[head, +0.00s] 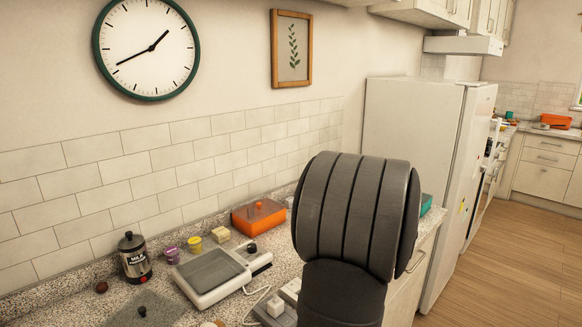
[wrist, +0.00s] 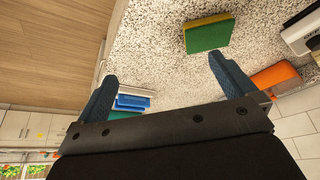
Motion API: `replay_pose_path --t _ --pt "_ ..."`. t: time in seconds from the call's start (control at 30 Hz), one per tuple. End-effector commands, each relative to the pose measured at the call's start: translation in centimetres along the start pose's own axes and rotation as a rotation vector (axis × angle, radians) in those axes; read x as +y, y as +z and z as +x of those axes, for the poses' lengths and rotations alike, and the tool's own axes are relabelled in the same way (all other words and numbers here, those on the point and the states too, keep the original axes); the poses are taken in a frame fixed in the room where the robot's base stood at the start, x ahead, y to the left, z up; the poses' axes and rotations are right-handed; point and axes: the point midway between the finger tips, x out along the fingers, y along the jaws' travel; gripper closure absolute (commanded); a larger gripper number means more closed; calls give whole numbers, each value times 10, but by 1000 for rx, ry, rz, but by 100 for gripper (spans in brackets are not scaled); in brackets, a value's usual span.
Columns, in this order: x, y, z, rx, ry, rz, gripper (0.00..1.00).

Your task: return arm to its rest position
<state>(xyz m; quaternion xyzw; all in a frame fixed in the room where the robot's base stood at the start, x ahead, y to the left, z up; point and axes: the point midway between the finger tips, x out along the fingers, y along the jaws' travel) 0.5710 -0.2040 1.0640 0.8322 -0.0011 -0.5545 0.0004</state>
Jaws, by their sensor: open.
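My gripper (wrist: 163,68) shows in the wrist view with its two blue fingers spread wide apart and nothing held between them. Speckled countertop lies beyond the fingers. A green and yellow sponge (wrist: 208,34) lies on the counter near the right fingertip in the picture; they look apart. In the head view my own dark grey arm link stands large at centre right and hides part of the counter behind it; the gripper itself is not seen there.
The counter holds a grey-topped white device (head: 212,275), a lidded canister (head: 134,257), an orange box (head: 258,216) and small jars. A white fridge (head: 412,140) stands beyond the arm. A blue object (wrist: 132,101) lies by the left finger. Wooden floor is clear.

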Motion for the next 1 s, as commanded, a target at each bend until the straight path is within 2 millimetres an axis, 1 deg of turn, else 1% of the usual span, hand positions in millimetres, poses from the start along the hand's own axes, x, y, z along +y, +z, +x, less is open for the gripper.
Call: replay_pose_path --t 0.03,0.1,0.4,0.7,1.0 --pt "-11 -6 8 -4 -3 -5 0" --pt "-23 -13 16 -7 -4 -5 0" --pt "-69 -38 44 -12 0 -3 0" --pt "-120 -58 70 -12 0 -2 0" --pt "-172 -73 95 -7 0 -4 0"
